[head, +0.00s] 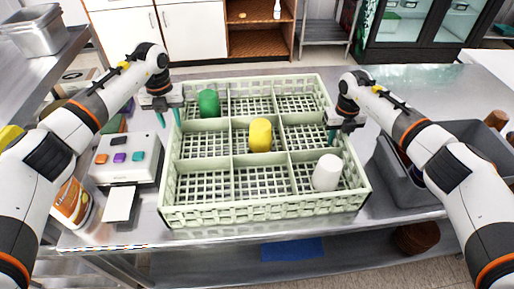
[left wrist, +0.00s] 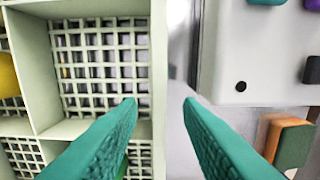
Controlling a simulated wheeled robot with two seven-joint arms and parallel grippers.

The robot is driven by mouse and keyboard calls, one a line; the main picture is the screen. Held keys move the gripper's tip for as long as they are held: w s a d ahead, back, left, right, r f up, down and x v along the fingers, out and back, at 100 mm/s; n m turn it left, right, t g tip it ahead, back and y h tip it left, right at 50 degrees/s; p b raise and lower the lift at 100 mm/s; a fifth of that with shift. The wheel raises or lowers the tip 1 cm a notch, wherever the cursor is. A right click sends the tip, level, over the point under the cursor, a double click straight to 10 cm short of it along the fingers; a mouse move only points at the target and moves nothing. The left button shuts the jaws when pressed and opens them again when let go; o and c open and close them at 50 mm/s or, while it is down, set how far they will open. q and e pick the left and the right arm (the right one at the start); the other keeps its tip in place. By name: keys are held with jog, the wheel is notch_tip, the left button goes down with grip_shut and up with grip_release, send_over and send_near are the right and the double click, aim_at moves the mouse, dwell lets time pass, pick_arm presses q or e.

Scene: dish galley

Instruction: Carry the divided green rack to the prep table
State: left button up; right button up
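The divided green rack (head: 262,209) is a pale green crate with a grid floor and several compartments. It stands on a steel table (head: 385,212). It holds a green cup (head: 209,103) at back left, a yellow cup (head: 260,135) in the middle and a white cup (head: 327,172) at front right. My left gripper (head: 168,115) is open at the rack's left wall. In the left wrist view its teal fingers (left wrist: 160,102) are apart, with the wall's rim between them. My right gripper (head: 338,134) is at the right wall; one finger shows inside, the other is unclear.
A white box with coloured buttons (head: 128,158) and an orange-labelled bottle (head: 71,203) stand left of the rack. A grey bin (head: 400,185) stands close to its right. Table behind the rack is mostly clear. Which surface is the prep table is unclear.

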pick_arm(q)
notch_tip(320, 180, up, 4)
jog(key=shift+r, duration=0.35)
pick_arm(e)
jog(key=shift+r, duration=0.25)
notch_tip(320, 180, up, 12)
jog(key=shift+f, duration=0.25)
jog(key=shift+f, duration=0.1)
